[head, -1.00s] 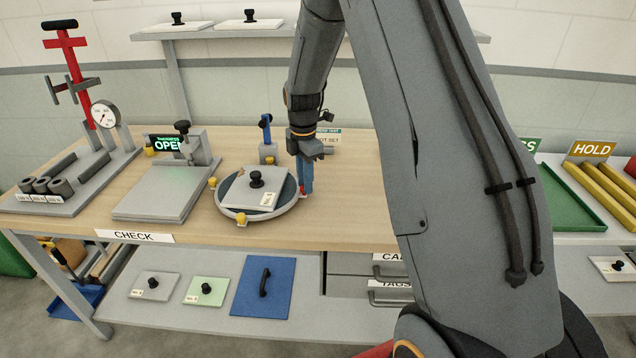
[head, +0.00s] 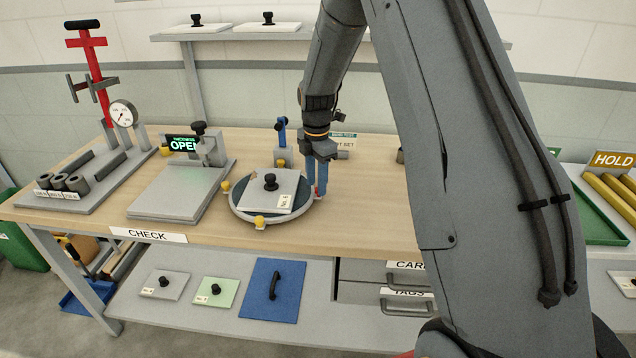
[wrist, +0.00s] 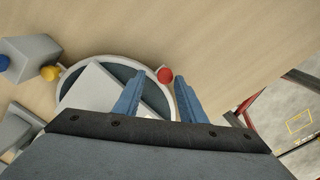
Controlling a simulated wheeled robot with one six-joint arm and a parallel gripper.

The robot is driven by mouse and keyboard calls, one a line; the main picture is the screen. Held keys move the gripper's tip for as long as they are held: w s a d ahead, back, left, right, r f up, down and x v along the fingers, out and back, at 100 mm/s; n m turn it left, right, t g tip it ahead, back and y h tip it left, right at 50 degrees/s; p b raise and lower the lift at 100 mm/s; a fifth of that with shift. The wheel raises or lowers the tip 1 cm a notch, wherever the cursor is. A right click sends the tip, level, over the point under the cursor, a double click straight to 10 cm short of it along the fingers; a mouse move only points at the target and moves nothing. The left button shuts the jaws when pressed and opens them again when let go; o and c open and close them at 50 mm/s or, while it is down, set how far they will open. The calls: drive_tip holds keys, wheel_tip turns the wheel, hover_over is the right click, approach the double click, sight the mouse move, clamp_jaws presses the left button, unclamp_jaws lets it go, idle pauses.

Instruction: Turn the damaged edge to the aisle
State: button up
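A grey plate with a black knob (head: 270,182) and a small white label (head: 285,202) lies on a round turntable (head: 240,212) on the bench. It also shows in the wrist view (wrist: 92,90). The turntable's rim carries yellow knobs (head: 260,222) and a red knob (wrist: 165,75). My gripper (head: 316,190) points down at the turntable's right edge. In the wrist view its blue fingers (wrist: 160,78) are apart, with the red knob between their tips; contact cannot be told.
A blue-topped post (head: 281,142) stands just behind the turntable. A grey checking station (head: 165,195) with an "OPEN" display is to the left, close by. The bench (head: 370,225) is clear to the right of my gripper. Several plates lie on the lower shelf (head: 330,325).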

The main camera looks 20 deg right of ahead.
drive_tip(key=shift+s+d+f, duration=0.15)
drive_tip(key=shift+d, duration=0.2)
wheel_tip(320, 180, up, 8)
drive_tip(key=b, duration=0.2)
idle(0.5)
